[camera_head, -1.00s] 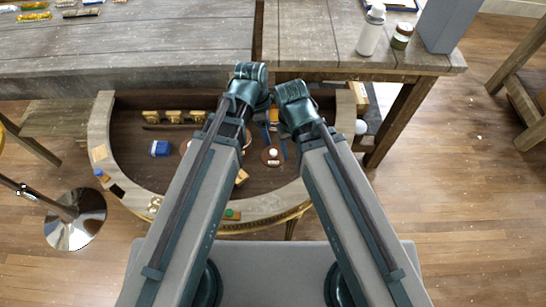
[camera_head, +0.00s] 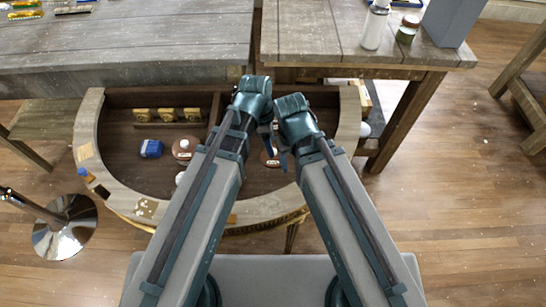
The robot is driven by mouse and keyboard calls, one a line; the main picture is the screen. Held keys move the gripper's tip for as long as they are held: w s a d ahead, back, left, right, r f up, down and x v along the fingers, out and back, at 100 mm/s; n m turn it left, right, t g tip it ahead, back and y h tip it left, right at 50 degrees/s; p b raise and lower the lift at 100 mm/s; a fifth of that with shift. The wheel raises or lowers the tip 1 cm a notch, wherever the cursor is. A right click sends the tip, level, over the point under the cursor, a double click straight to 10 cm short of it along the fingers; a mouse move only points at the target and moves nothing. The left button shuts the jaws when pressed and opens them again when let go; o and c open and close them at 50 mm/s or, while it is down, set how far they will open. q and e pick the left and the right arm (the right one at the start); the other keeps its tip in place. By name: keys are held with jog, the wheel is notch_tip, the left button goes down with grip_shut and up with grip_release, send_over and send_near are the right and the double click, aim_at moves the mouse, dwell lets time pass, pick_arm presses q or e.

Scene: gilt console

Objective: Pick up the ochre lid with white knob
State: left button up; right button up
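A brownish round lid (camera_head: 264,158) sits inside the curved console, mostly hidden between my two wrists. Its exact colour is hard to tell. A second reddish-brown round lid (camera_head: 185,148) with a pale knob lies farther left in the console. A small white round thing (camera_head: 180,177) shows beside my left forearm; what it belongs to is hidden. My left gripper (camera_head: 268,141) points down over the console with its fingers mostly hidden. My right gripper (camera_head: 283,160) is close beside it, with a thin blue finger showing near the brownish lid. Nothing is visibly held.
The console's pale curved rim (camera_head: 97,155) surrounds the dark recess. A blue box (camera_head: 151,148) and several gold blocks (camera_head: 166,115) stand inside. A grey wooden table (camera_head: 130,50) and a second table (camera_head: 350,45) with a white bottle (camera_head: 375,28) are behind. A metal stanchion (camera_head: 65,228) stands left.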

pick_arm(q)
jog(key=f+b, duration=0.3)
jog(key=shift+w+d+f, duration=0.1)
jog(key=shift+d+f, duration=0.15)
jog(key=shift+f, duration=0.15)
pick_arm(e)
notch_tip(320, 180, down, 4)
jog(key=shift+r, duration=0.1)
pick_arm(q)
jog(key=shift+r, duration=0.1)
pick_arm(e)
jog(key=shift+r, duration=0.1)
pick_arm(q)
grip_shut()
